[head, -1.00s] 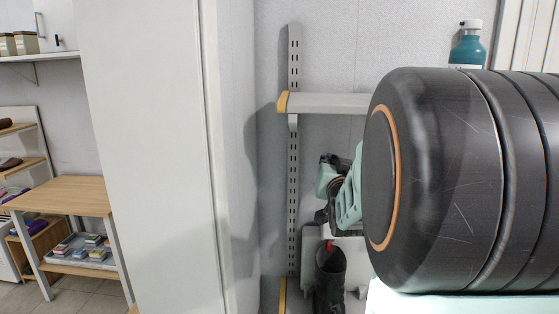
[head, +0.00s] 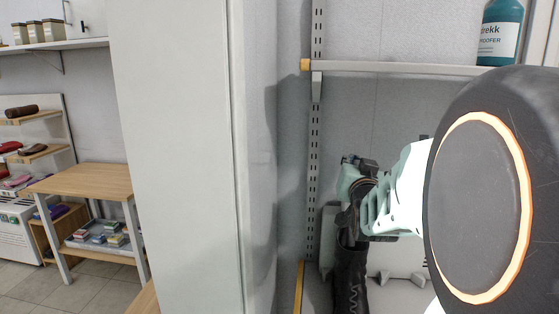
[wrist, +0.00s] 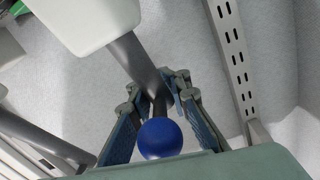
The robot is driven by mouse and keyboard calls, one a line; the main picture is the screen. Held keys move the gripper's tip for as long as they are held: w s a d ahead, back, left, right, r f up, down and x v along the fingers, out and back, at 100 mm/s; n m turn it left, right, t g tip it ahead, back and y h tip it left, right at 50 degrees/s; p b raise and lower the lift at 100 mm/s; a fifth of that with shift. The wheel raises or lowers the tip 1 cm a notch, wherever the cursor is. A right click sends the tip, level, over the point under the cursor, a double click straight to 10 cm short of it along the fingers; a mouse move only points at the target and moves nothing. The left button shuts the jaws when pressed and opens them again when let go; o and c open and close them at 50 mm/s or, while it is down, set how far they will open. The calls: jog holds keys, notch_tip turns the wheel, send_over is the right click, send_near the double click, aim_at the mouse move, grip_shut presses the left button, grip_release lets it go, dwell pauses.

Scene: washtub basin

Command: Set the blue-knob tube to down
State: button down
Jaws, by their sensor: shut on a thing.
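A blue ball knob (wrist: 160,139) sits at the near end of a grey tube (wrist: 131,57) in the wrist view. The tube runs up and left to a white block (wrist: 82,18). My gripper (wrist: 160,88) has its fingers on both sides of the tube, shut on it just beyond the knob. In the head view my gripper (head: 358,180) shows small beside my large dark arm link. The knob and tube cannot be made out there, and whether the tube points up or down is unclear.
A shelf (head: 410,68) with a teal bottle (head: 500,32) is above, beside a slotted wall rail (head: 315,150). A tall white panel (head: 178,150) stands left, with a wooden table (head: 85,182) beyond it.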

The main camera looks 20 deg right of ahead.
jog(key=shift+s+a+f+b, duration=0.1)
jog(key=shift+s+f+b, duration=0.05)
jog(key=shift+f+b, duration=0.4)
jog(key=shift+s+a+f+b, duration=0.15)
jog(key=shift+f+b, duration=0.15)
jog(key=shift+f, duration=0.4)
jog(key=shift+d, duration=0.1)
jog(key=shift+r, duration=0.1)
jog(key=c, duration=2)
grip_release()
jog(key=shift+c, duration=0.2)
jog(key=shift+r, duration=0.1)
